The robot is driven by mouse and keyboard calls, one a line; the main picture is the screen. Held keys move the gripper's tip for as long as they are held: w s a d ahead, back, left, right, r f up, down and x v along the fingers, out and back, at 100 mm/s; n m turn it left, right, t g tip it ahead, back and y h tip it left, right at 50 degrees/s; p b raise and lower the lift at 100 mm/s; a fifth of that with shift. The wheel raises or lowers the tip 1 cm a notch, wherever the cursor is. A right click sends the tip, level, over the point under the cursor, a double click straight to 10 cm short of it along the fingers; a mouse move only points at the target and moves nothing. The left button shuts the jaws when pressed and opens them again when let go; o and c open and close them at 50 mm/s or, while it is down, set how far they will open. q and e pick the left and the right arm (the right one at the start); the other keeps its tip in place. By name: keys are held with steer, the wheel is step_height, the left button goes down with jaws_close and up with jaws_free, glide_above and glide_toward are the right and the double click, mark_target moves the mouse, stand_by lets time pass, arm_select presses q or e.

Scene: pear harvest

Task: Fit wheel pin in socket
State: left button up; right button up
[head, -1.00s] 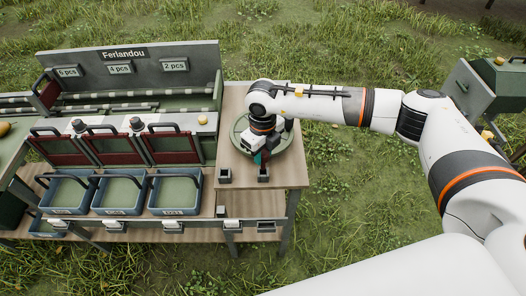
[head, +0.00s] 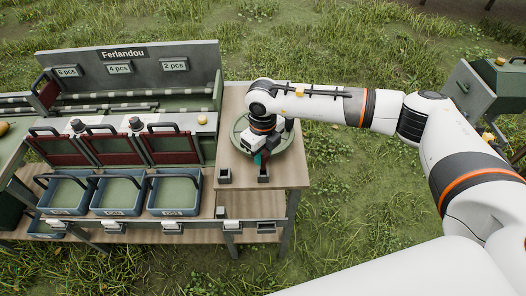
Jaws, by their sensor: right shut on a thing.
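My right gripper (head: 262,158) hangs over the front part of a round dark green wheel-like disc (head: 241,129) on the right end of the wooden table. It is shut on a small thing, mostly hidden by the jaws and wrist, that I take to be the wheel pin. Two small dark blocks that look like sockets stand at the table's front edge. The left block (head: 224,176) is free. The right block (head: 263,176) is just below my right gripper. I cannot tell whether the pin touches it. My left gripper is not in view.
Three blue-grey crates (head: 149,190) stand left of the wooden table top (head: 292,176), below red-brown flaps (head: 174,149). A sign board (head: 130,67) rises behind them. A green bin (head: 500,85) stands at the far right. Grass lies open right of the table.

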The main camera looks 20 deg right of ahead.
mark_target(263, 169)
steer(key=shift+f, duration=0.1)
steer(key=shift+f+b, duration=0.9)
steer(key=shift+b, duration=0.05)
steer(key=shift+f, duration=0.25)
steer(key=shift+f+b, duration=0.5)
steer(key=shift+b, duration=0.25)
steer(key=shift+f+b, duration=0.3)
stand_by(0.3)
steer(key=shift+f+b, duration=0.35)
steer(key=shift+b, duration=0.1)
steer(key=o, duration=1.6)
steer(key=shift+c, duration=0.2)
